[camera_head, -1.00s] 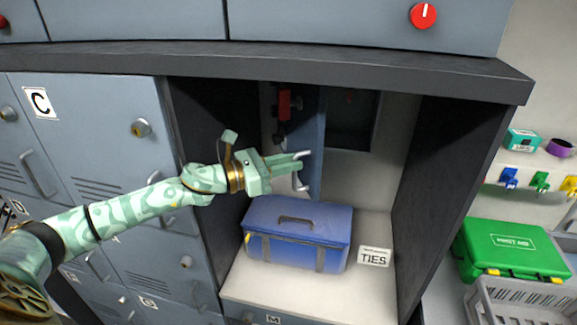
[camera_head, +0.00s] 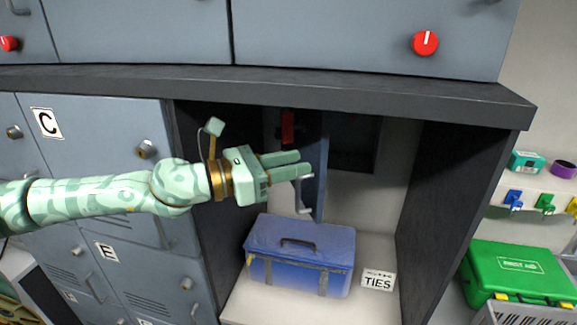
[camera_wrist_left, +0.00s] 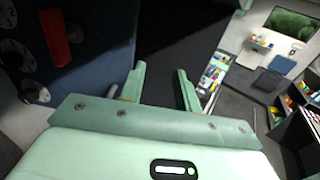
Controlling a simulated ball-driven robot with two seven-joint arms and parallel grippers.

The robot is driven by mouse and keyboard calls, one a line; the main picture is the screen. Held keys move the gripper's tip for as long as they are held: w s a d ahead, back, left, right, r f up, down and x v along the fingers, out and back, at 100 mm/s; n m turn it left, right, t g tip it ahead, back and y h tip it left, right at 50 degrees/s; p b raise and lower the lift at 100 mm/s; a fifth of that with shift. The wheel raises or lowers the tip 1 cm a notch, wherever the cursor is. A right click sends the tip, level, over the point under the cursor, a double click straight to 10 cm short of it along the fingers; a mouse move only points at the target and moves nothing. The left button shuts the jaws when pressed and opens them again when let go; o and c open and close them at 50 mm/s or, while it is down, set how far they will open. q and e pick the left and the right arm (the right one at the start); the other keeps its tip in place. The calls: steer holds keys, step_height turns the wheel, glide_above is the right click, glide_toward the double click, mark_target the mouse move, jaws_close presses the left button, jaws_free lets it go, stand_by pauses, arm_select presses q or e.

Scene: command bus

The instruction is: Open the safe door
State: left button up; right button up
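The safe door (camera_head: 318,185) stands swung out in the alcove, with the safe's dark opening (camera_head: 357,145) to its right. A pale bar handle (camera_head: 304,198) on the door shows just below my left gripper (camera_head: 304,163). The gripper is in front of the door, its fingers apart and pointing right, with nothing between them. In the left wrist view, the gripper (camera_wrist_left: 160,82) also shows a gap between its fingers. The lever also shows in the head view (camera_head: 288,127). My right gripper is not in view.
The dark alcove side wall (camera_head: 450,180) bounds the right. Grey lockers (camera_head: 95,125) stand left. A green first-aid case (camera_head: 515,268) is at far right.

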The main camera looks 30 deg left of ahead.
arm_select(q)
steer(key=s, duration=0.1)
steer(key=s+d+r, duration=0.2)
steer(key=s, duration=0.1)
steer(key=shift+s+d+r, duration=0.1)
steer(key=shift+d, duration=0.1)
stand_by(0.3)
